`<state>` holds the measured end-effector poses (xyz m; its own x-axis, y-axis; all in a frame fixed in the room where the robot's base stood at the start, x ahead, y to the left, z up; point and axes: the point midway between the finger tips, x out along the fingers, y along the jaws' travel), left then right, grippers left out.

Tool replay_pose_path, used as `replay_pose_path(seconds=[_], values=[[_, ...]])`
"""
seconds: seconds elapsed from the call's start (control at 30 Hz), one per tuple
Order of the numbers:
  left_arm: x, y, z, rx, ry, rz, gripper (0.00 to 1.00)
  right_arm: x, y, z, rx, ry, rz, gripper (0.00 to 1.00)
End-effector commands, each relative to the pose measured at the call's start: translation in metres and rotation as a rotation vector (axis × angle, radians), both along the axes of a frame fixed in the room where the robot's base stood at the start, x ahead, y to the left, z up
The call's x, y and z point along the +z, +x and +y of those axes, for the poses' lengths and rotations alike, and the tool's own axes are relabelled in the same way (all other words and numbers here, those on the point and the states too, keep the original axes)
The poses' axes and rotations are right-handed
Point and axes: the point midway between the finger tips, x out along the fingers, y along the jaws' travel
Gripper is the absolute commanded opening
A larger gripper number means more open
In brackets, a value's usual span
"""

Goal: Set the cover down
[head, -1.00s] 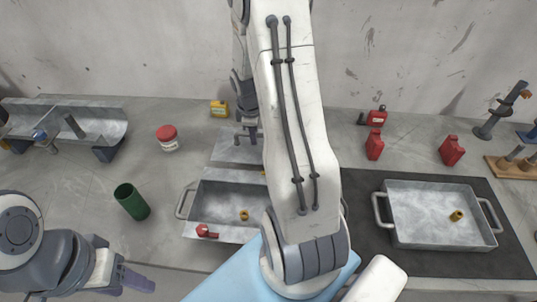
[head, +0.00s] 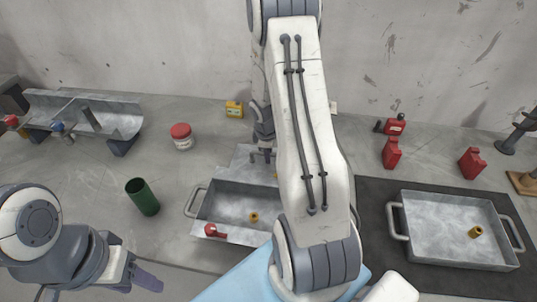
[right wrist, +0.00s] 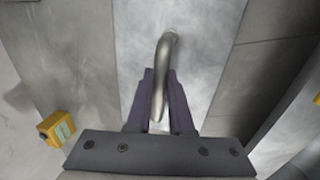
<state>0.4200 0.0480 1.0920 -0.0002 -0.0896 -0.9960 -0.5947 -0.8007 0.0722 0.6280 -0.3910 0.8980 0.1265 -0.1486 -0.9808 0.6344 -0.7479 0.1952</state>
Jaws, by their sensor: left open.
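The cover (head: 243,163) is a pale grey metal plate at the back of the left metal tray (head: 213,207). In the right wrist view the cover (right wrist: 205,50) fills the middle, with a curved handle (right wrist: 162,75) standing from it. My right gripper (head: 262,156) is above the cover, and its two dark fingers (right wrist: 161,92) are shut on the handle, one on each side. My arm hides the right part of the tray and cover. Whether the cover touches the tray is unclear. My left gripper (head: 138,282) is open and empty at the lower left.
A yellow fitting (head: 254,217) lies in the open left tray, with a red part (head: 214,231) at its front edge. Another tray (head: 405,240) stands on a dark mat. A green cylinder (head: 143,197), red-lidded jar (head: 182,136), yellow box (head: 234,109) and red canisters (head: 391,153) stand around.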

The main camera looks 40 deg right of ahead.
Motion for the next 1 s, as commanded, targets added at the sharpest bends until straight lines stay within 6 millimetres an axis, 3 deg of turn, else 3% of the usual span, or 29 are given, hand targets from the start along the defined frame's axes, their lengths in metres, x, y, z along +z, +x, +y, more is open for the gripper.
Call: replay_pose_path(seconds=[0.03, 0.07, 0.1, 0.47, 1.0], values=[[0.000, 0.000, 0.000, 0.000, 0.000, 0.000, 0.54, 0.000, 0.000, 0.000, 0.000, 0.000, 0.000, 0.35], [0.000, 0.000, 0.000, 0.000, 0.000, 0.000, 0.54, 0.000, 0.000, 0.000, 0.000, 0.000, 0.000, 0.46], [0.000, 0.000, 0.000, 0.000, 0.000, 0.000, 0.54, 0.000, 0.000, 0.000, 0.000, 0.000, 0.000, 0.49], [0.005, 0.000, 0.000, 0.000, 0.000, 0.000, 0.54, 0.005, 0.000, 0.000, 0.000, 0.000, 0.000, 0.49], [0.021, 0.000, 0.000, 0.000, 0.000, 0.000, 0.54, 0.102, -0.012, 0.015, 0.001, -0.003, -0.003, 0.49]])
